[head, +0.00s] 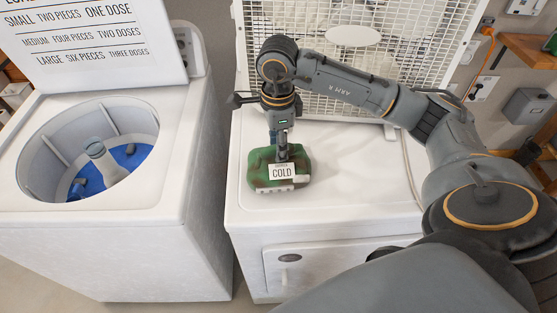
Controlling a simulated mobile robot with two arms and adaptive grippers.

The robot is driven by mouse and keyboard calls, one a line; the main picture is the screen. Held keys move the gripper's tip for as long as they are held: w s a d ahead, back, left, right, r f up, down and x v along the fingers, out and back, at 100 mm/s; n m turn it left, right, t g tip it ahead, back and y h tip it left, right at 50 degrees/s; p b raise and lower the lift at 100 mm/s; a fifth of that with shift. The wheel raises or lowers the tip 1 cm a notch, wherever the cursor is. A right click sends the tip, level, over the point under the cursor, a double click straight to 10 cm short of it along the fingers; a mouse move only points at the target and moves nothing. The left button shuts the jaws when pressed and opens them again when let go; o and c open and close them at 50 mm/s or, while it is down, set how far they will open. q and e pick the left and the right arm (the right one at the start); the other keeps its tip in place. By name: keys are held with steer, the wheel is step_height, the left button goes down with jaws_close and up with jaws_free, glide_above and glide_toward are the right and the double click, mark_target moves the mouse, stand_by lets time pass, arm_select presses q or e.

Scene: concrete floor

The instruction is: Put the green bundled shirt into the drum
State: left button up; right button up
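The green bundled shirt (262,161) is a rounded green and brown lump with a white tag reading COLD. It rests on the white top of the right-hand machine, near its front left. My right gripper (283,153) points down onto the bundle from above, its fingertips at or in the cloth. The fingertips are partly hidden, so whether they are closed on it does not show. The drum (47,173) is the round opening of the left-hand washer, with a central post and blue contents inside. My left gripper is out of view.
The washer's raised lid (90,70) carries printed dose text and stands behind the drum. A narrow gap separates the washer from the right machine (350,205). A white box fan (420,40) stands behind my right arm. The machine top right of the bundle is clear.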

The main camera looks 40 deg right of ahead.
steer(key=shift+f, duration=0.2)
jaws_close()
steer(key=shift+r, duration=0.35)
steer(key=shift+w+r+p, duration=0.2)
steer(key=shift+r+p, duration=0.65)
steer(key=shift+r, duration=0.95)
steer(key=shift+r+p, duration=1.15)
steer(key=shift+r, duration=0.85)
steer(key=shift+f, duration=0.1)
